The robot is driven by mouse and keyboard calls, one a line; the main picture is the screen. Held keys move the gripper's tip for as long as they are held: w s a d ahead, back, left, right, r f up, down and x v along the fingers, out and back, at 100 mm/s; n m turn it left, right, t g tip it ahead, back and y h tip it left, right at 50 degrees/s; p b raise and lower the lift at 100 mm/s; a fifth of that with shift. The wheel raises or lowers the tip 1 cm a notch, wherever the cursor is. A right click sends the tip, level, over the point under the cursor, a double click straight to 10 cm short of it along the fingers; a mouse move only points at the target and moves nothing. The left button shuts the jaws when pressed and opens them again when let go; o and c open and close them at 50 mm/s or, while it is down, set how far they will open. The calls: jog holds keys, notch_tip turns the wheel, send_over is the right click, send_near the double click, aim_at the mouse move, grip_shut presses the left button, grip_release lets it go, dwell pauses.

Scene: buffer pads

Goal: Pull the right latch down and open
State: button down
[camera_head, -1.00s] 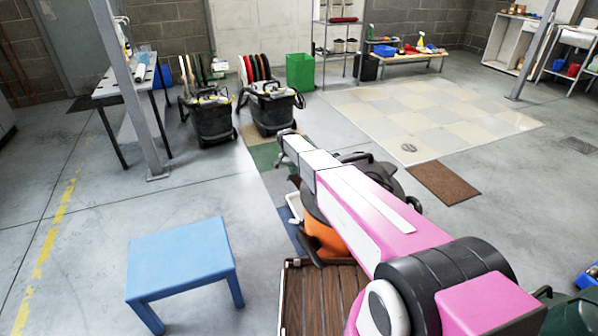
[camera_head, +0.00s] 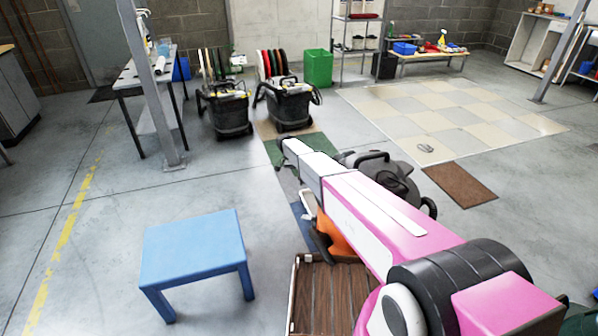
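A round floor machine with an orange body (camera_head: 339,243) and a black top (camera_head: 392,180) stands near the centre, partly behind my pink and white arm. A black handle or hose piece shows at its right edge. A dark part (camera_head: 320,241) hangs at the left side of the orange body; I cannot tell whether it is a latch. The right latch cannot be made out and may be hidden by my arm.
A blue low table (camera_head: 192,247) stands at the front left. A brown slatted wooden platform (camera_head: 330,294) lies in front of the machine. Two black tub machines (camera_head: 224,110) (camera_head: 288,103) and a green bin (camera_head: 318,68) stand behind. A brown mat (camera_head: 459,185) lies right. The floor between is clear.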

jog(key=shift+a+f, duration=0.1)
jog(key=shift+f, duration=0.35)
dwell(0.3)
jog(key=shift+w+a, duration=0.1)
jog(key=shift+w, duration=0.05)
